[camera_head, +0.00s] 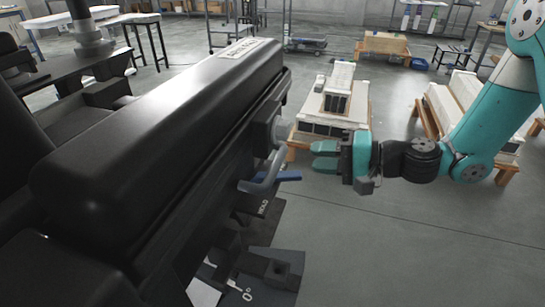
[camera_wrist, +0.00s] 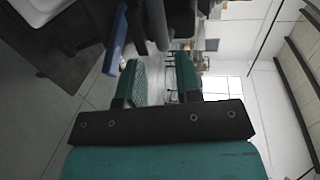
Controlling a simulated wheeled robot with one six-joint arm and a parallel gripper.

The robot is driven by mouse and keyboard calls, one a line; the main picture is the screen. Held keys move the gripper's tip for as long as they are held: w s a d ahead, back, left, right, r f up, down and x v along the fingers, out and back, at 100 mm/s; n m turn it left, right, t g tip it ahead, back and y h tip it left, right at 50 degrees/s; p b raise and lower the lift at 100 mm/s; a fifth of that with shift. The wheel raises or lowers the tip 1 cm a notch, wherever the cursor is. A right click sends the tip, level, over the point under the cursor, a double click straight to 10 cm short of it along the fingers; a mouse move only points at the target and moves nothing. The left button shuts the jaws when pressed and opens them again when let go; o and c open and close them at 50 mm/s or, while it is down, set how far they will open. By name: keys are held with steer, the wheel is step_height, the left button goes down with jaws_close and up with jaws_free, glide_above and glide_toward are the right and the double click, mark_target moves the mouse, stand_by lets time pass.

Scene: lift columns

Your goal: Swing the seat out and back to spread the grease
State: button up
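The long black padded seat (camera_head: 165,120) fills the left and middle of the head view, running away from me. A grey bent handle (camera_head: 266,174) sticks out of its right side, with a blue lever (camera_head: 289,176) beside it. My gripper (camera_head: 318,156) is to the right of the handle, its teal fingers pointing left toward the seat. The fingers are apart with nothing between them. In the wrist view, the open fingers (camera_wrist: 160,75) show with the blue lever (camera_wrist: 115,42) and a grey bar, seemingly the handle (camera_wrist: 157,25), just ahead. No grease is visible.
Below the seat are dark plates with "HOLD" (camera_head: 263,208) and "0°" (camera_head: 240,291) markings and a dark square block (camera_head: 277,271). Boxed stock (camera_head: 335,105) on a wooden pallet stands behind my gripper. The floor (camera_head: 400,245) at lower right is clear.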

steer(key=x, duration=1)
steer(key=shift+a, duration=0.35)
jaws_close()
